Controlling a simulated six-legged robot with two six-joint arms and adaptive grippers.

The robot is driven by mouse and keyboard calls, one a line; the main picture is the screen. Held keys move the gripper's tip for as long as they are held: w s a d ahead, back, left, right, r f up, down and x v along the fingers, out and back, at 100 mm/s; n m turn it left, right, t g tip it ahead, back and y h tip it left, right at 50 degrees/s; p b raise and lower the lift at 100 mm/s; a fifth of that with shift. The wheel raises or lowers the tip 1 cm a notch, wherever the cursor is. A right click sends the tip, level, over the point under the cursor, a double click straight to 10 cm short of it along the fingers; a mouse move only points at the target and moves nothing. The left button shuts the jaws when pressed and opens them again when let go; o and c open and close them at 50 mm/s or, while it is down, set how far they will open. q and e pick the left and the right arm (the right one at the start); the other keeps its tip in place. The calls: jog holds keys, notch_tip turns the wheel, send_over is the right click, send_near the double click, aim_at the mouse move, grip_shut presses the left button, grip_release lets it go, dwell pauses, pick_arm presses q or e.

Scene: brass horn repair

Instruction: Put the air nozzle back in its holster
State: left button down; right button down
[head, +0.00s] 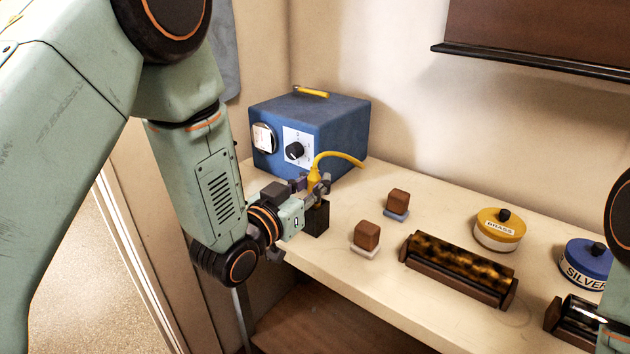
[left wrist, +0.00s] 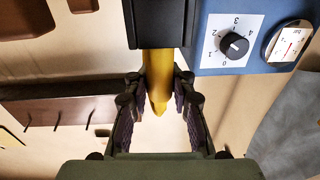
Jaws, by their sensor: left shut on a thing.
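The yellow air nozzle (head: 314,175) is upright in the head view, with its yellow hose curving up and to the right. My left gripper (head: 316,188) is shut on the nozzle, just above the black holster (head: 317,219) near the left end of the bench. In the left wrist view the nozzle (left wrist: 158,85) is between the two fingers of my left gripper (left wrist: 160,105). There its body meets the edge of the black holster (left wrist: 160,25). I cannot tell how far the nozzle's lower end is inside the holster. My right gripper is out of view.
A blue box (head: 340,125) with a dial and gauge stands behind the holster. Two brown blocks (head: 367,235) (head: 398,202), a dark roller (head: 458,270), a yellow tin (head: 499,230) and a blue tin (head: 587,262) lie to the right. The bench's front edge (head: 380,305) is close.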

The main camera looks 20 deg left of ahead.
pick_arm(q)
jog(key=shift+f+b, duration=0.35)
jog(key=shift+f, duration=0.15)
jog(key=c, duration=1)
grip_release()
jog(key=shift+c, duration=0.2)
jog(key=v, duration=1.2)
jog(key=shift+w+f, duration=0.1)
